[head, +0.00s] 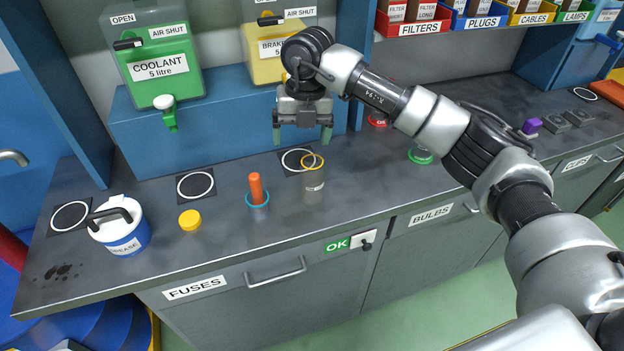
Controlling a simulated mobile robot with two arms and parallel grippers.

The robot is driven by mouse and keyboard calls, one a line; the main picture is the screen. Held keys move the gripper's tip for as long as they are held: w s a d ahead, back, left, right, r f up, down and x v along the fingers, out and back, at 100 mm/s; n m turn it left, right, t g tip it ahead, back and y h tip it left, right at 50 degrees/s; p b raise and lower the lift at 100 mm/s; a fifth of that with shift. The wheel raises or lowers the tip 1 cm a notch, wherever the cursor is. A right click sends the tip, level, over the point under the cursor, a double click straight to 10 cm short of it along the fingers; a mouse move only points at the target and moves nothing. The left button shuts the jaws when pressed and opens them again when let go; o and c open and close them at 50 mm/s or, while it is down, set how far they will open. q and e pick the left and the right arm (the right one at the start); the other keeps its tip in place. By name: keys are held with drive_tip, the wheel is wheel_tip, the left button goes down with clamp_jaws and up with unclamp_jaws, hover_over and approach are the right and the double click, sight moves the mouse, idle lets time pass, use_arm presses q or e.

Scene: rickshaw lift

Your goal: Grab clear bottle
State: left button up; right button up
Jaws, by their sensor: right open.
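A clear, greyish bottle (313,187) with a yellow ring at its mouth and a small pale label stands upright on the dark counter (360,190), near the middle of the head view. My right gripper (301,136) points down with its two greenish fingertips spread apart and nothing between them. It shows just above the bottle in the picture, apart from it, over the area of a white ring mark. My left gripper is not in view.
A yellow cap (189,220) and a grease tub (120,228) are farther left. The coolant tank (158,65) and brake tank (272,50) stand behind. The counter's front strip is clear.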

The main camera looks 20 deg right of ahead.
sight(312, 164)
drive_tip(key=shift+h, duration=0.6)
drive_tip(key=f, duration=0.1)
drive_tip(key=d+f+p, duration=0.1)
drive_tip(key=f, duration=0.1)
drive_tip(key=d+f+p, duration=0.1)
drive_tip(key=f, duration=0.1)
drive_tip(key=shift+w+d+f, duration=0.1)
drive_tip(key=shift+w+f, duration=0.05)
drive_tip(key=shift+w, duration=0.1)
drive_tip(key=f+p, duration=0.1)
drive_tip(key=f, duration=0.3)
drive_tip(key=shift+w+d+f+p, duration=0.2)
drive_tip(key=shift+p, duration=0.2)
drive_tip(key=shift+c, duration=0.4)
drive_tip(key=c, duration=1.1)
drive_tip(key=shift+c, duration=0.2)
